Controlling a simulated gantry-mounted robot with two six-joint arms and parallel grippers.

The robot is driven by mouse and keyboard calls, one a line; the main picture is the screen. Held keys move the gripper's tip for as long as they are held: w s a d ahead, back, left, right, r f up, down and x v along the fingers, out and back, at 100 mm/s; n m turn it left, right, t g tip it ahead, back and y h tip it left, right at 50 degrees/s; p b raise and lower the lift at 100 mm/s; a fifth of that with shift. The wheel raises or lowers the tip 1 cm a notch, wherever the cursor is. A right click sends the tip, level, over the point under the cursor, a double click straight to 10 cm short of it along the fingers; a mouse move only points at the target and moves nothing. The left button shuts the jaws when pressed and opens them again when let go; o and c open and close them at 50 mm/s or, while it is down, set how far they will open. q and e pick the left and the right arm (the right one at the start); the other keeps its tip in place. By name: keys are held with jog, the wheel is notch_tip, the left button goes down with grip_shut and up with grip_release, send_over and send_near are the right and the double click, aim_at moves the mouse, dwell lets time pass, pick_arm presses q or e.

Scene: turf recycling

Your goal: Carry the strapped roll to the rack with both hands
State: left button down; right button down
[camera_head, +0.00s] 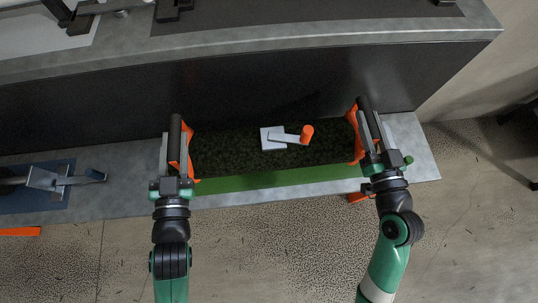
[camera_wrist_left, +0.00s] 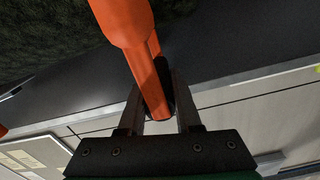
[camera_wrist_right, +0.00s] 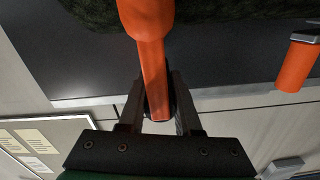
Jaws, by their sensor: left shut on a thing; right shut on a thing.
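The strapped roll (camera_head: 230,155) is a dark green turf roll with a brighter green strip along its near side. It lies lengthwise between my two grippers in the head view. An orange handle stands at each end. My left gripper (camera_head: 176,135) is shut on the left orange handle (camera_wrist_left: 130,30). My right gripper (camera_head: 370,120) is shut on the right orange handle (camera_wrist_right: 148,30). A grey buckle with an orange-tipped lever (camera_head: 306,134) sits on top of the roll. I cannot tell which surface is the rack.
A grey bench top (camera_head: 120,192) runs below the roll. A dark wall face (camera_head: 90,110) rises behind it to a raised grey ledge (camera_head: 300,45). A blue mat with a grey clamp device (camera_head: 45,180) lies at left. Speckled floor is in front.

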pick_arm(q)
jog(key=shift+d+r, duration=0.1)
jog(key=shift+r, duration=0.05)
pick_arm(e)
jog(key=shift+r, duration=0.2)
jog(key=shift+f, duration=0.15)
